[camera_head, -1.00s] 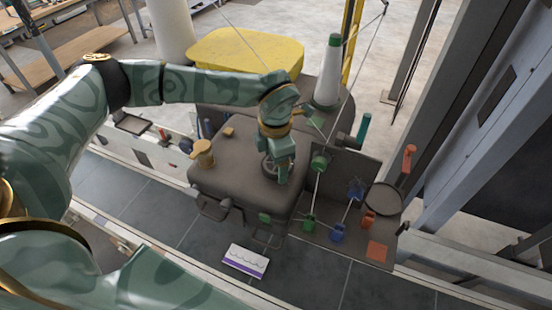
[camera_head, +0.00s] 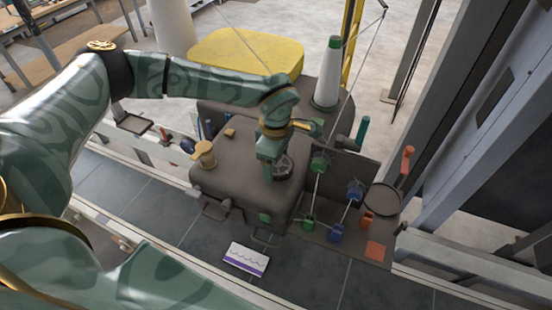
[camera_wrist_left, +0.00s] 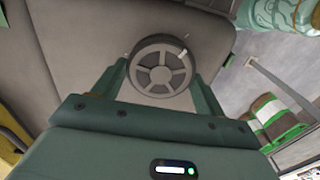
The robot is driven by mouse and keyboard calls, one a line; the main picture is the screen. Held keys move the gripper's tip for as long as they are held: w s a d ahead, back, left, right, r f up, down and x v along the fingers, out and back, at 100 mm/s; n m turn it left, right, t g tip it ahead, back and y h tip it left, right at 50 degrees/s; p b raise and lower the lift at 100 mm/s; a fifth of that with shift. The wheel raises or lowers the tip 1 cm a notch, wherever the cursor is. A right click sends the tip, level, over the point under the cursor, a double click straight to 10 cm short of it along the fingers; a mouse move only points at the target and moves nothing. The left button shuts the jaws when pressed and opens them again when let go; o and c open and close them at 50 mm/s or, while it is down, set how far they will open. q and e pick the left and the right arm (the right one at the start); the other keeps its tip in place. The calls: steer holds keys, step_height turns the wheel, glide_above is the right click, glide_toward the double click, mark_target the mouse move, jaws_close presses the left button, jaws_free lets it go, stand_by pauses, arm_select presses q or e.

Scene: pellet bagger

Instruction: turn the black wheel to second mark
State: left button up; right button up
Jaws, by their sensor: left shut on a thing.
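The black wheel (camera_head: 283,167) is a small dark spoked wheel on top of the grey-brown machine body (camera_head: 235,183). In the left wrist view the wheel (camera_wrist_left: 160,68) sits between my two green fingers, with a pale mark on its rim at the upper right. My left gripper (camera_head: 271,172) reaches down onto the wheel from above and is shut on it; in the left wrist view its fingers (camera_wrist_left: 160,72) are at both sides of the rim. The gripper hides part of the wheel in the head view. My right gripper does not show.
A tan knob (camera_head: 204,153) stands left of the wheel. A white and green cone (camera_head: 327,75) stands behind. Green and blue levers (camera_head: 338,231) and an orange-handled part (camera_head: 407,158) are at the right. A white card (camera_head: 246,258) lies in front. A yellow block (camera_head: 245,52) is at the back.

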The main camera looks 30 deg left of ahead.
arm_select(q)
steer(key=shift+m, duration=0.3)
steer(key=o, duration=1)
step_height(320, 180, up, 16)
steer(key=shift+r+b, duration=0.2)
steer(key=shift+b, duration=1)
